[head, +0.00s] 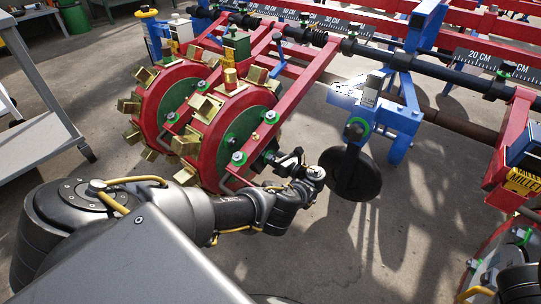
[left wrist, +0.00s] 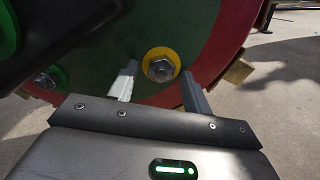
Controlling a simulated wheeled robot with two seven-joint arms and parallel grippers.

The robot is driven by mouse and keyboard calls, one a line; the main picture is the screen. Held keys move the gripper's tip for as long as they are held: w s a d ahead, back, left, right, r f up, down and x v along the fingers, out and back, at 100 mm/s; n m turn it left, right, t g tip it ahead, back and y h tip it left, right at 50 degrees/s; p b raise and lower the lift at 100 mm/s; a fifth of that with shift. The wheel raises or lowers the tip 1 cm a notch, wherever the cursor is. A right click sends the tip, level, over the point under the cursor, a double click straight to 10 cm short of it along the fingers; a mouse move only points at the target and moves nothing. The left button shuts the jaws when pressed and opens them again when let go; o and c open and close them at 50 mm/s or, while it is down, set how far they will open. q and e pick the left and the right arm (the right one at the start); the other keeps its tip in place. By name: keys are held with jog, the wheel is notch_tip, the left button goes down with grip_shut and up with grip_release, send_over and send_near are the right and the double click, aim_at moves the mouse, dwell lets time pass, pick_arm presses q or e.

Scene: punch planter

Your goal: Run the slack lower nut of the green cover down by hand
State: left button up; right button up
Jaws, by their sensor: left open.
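The green cover (head: 241,132) is the round plate on the near red punch wheel (head: 210,155). In the left wrist view the cover (left wrist: 105,50) fills the upper middle. A grey hex nut (left wrist: 161,70) with a yellow ring around it sits low on the cover, near the red rim. Another nut (left wrist: 45,81) with a green ring is at the left. My left gripper (head: 287,163) is at the wheel's lower right. Its open fingers (left wrist: 159,74) appear either side of the yellow-ringed nut, with gaps; I cannot tell the depth. In the head view I cannot make out this nut.
Brass cups (head: 185,144) stick out around the wheel's rim. A black disc (head: 354,174) hangs from a blue bracket (head: 375,105) just right of my left gripper. A red frame bar (head: 300,90) runs above the wheel. Bare floor (head: 330,255) lies in front.

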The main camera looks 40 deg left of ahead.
pick_arm(q)
jog(key=c, duration=1)
jog(key=shift+s+r+m+p, duration=0.15)
jog(key=shift+m+p, duration=0.3)
jog(key=shift+m, duration=2.7)
jog(key=shift+r+m+p, duration=0.1)
jog(key=shift+m+p, duration=0.35)
jog(key=shift+m, duration=2.7)
